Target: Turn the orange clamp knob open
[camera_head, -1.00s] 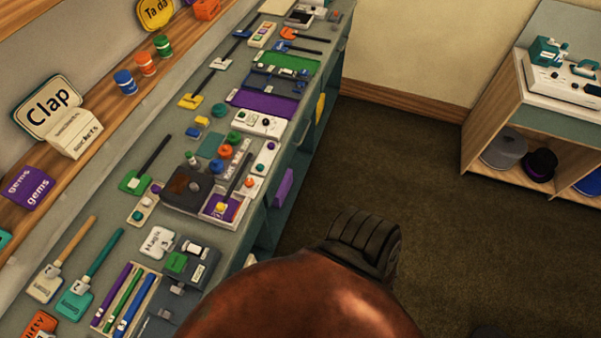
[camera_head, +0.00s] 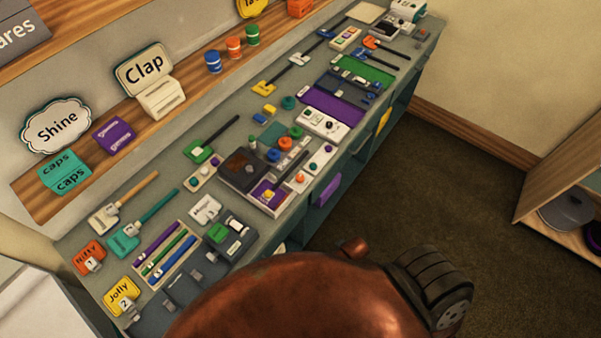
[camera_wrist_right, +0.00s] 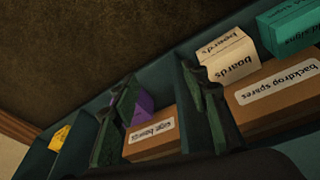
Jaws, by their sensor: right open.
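On the counter in the head view, a round orange knob-like piece (camera_head: 285,143) sits among blue and green ones near the middle. A smaller orange piece (camera_head: 299,177) sits on a pale block nearer the front edge. An orange-headed tool (camera_head: 371,43) lies toward the far end. I cannot tell which of these is the clamp knob. My right gripper (camera_wrist_right: 158,82) shows in the wrist view as two dark greenish fingers spread apart, with nothing held between them. It faces the shelves under a counter, and no orange knob shows there. My left gripper is not in view.
The counter (camera_head: 232,128) is crowded with small props. In the wrist view, shelves hold a "backdrop spares" box (camera_wrist_right: 275,98), a "boards" box (camera_wrist_right: 228,58) and a purple item (camera_wrist_right: 143,106). The dark carpet (camera_head: 440,185) right of the counter is clear.

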